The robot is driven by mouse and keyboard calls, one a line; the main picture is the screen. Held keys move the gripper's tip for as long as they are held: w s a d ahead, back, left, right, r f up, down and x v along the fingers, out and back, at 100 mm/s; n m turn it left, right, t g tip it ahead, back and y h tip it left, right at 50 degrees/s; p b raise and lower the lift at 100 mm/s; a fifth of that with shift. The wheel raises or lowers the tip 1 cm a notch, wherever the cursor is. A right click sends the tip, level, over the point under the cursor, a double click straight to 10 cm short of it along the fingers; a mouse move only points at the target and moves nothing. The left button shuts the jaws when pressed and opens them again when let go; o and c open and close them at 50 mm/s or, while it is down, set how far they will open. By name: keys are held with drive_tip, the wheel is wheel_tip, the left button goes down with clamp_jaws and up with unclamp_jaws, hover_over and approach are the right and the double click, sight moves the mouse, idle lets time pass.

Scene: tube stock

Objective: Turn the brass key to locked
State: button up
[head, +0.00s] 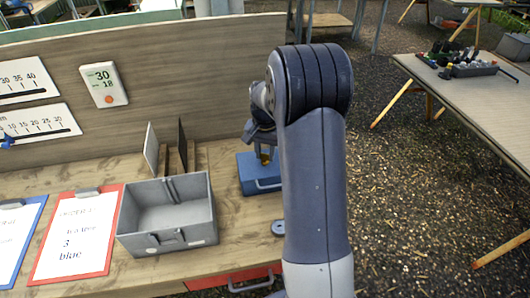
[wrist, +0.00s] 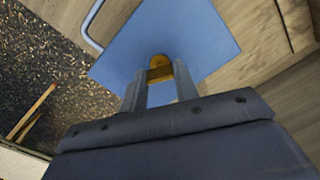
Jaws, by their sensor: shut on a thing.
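The brass key (wrist: 183,80) stands in the face of a blue box (wrist: 145,42) in the wrist view. My gripper (wrist: 160,78) is shut on the key, with one finger on each side of it. In the head view the blue box (head: 248,178) sits on the workbench, partly hidden behind my arm, and my gripper (head: 265,154) is above it. Only a little of the key shows there. I cannot tell from these views which way the key is turned or whether any lock marks are present.
A grey open bin (head: 168,243) stands left of the blue box. A red clipboard (head: 118,262) lies further left. A small round grey-blue disc (head: 278,228) lies in front of the box. A wooden back panel (head: 180,75) rises behind. Another table (head: 480,95) stands to the right.

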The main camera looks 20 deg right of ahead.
sight(265, 154)
drive_tip(key=n, duration=0.5)
drive_tip(key=shift+b, duration=0.4)
drive_tip(key=shift+n, duration=0.4)
drive_tip(key=o, duration=1)
wheel_tip(265, 154, up, 11)
drive_tip(key=shift+f+b, duration=0.1)
drive_tip(key=shift+b, duration=0.45)
drive_tip(key=shift+f, duration=0.15)
